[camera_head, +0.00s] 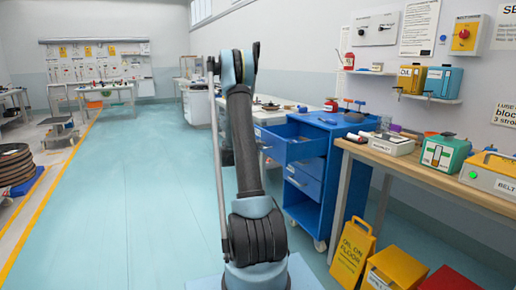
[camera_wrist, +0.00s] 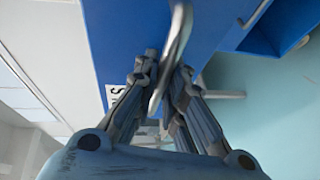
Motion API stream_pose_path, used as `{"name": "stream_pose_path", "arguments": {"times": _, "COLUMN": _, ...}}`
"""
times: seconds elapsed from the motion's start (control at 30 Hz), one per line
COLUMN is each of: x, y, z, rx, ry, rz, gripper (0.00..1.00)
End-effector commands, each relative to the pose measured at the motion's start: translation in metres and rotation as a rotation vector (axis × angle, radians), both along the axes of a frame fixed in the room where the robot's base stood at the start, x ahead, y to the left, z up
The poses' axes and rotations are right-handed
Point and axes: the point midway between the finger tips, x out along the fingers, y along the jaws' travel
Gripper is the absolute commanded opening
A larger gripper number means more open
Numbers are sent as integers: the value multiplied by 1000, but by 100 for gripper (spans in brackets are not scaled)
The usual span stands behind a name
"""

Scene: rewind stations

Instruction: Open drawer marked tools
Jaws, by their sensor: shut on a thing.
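The blue tool cabinet (camera_head: 335,185) stands right of my arm in the head view. Its top drawer (camera_head: 305,148) is pulled out toward the left, and its inside shows. The lower drawers look closed. In the wrist view, my gripper (camera_wrist: 166,72) is shut on the metal drawer handle (camera_wrist: 180,35) in front of a blue drawer front (camera_wrist: 125,35). A white label (camera_wrist: 115,95) on that front is mostly hidden behind a finger; only an "S" reads clearly. In the head view my arm hides the gripper.
A wooden bench (camera_head: 430,175) with boxes stands right of the cabinet. A yellow floor sign (camera_head: 352,255) and a yellow bin (camera_head: 395,268) stand below it. The floor (camera_head: 120,190) left of my arm is clear.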

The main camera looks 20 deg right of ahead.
Motion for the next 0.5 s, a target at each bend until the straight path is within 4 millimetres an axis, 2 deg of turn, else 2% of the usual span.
{"name": "stream_pose_path", "arguments": {"times": 0.03, "x": -1, "y": 0, "z": -2, "rx": 5, "ry": 0, "rz": -3, "gripper": 0}}
{"name": "stream_pose_path", "arguments": {"times": 0.07, "x": -1, "y": 0, "z": -2, "rx": 5, "ry": 0, "rz": -3, "gripper": 15}}
{"name": "stream_pose_path", "arguments": {"times": 0.13, "x": -1, "y": 0, "z": -2, "rx": 4, "ry": 1, "rz": -2, "gripper": 31}}
{"name": "stream_pose_path", "arguments": {"times": 0.5, "x": -1, "y": 0, "z": 0, "rx": 1, "ry": 0, "rz": 0, "gripper": 31}}
